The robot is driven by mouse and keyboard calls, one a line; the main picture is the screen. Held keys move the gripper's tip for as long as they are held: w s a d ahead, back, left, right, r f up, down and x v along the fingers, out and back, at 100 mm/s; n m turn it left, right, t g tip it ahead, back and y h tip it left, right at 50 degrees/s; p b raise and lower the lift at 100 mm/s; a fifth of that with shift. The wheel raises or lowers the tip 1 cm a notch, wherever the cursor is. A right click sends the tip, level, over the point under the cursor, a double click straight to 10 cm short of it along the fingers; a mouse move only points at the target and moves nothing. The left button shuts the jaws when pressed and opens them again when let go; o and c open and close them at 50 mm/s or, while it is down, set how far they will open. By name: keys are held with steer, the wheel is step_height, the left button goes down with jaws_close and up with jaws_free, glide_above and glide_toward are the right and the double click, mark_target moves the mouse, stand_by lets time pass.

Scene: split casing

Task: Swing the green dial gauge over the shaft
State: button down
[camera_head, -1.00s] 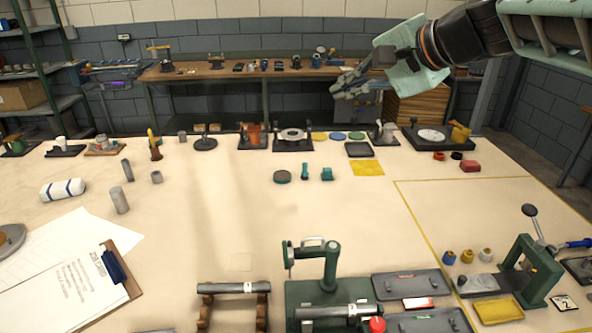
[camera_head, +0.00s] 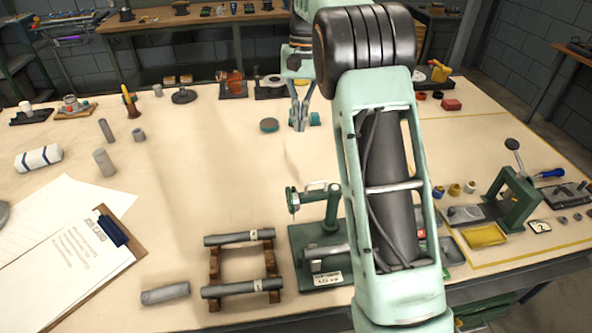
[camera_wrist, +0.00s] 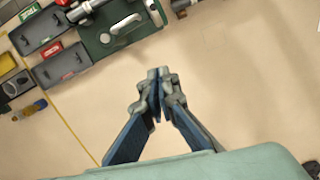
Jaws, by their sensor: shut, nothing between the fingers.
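The green dial gauge (camera_head: 293,200) is on an arm reaching left from the top of a green post (camera_head: 331,215), on a green base (camera_head: 300,240). In the head view it appears behind the grey shaft (camera_head: 318,253), which lies across the front of the same base; my arm hides the shaft's right end. In the wrist view the base (camera_wrist: 150,22) and a pale handle-like part (camera_wrist: 126,23) show at the top. My gripper (camera_head: 300,126) is shut and empty above the table, beyond the gauge. Its fingertips meet in the wrist view (camera_wrist: 160,78).
Left of the base, two grey bars (camera_head: 240,237) lie on a brown rack (camera_head: 214,263). A loose grey cylinder (camera_head: 165,293) lies farther left. Dark trays (camera_wrist: 62,65) lie beside the base.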

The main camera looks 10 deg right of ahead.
step_height(320, 180, down, 3)
steer(key=d+g, duration=0.1)
steer(key=p, duration=0.1)
glide_toward(316, 198)
steer(key=shift+w+a+f, duration=0.2)
steer(key=shift+a+f, duration=0.3)
steer(key=shift+f, duration=0.3)
steer(key=shift+w+a+f, duration=0.2)
steer(key=shift+a+f, duration=0.25)
steer(key=shift+f, duration=0.35)
steer(key=shift+w+a+f, duration=0.25)
steer(key=shift+a+f, duration=0.25)
steer(key=shift+f, duration=0.3)
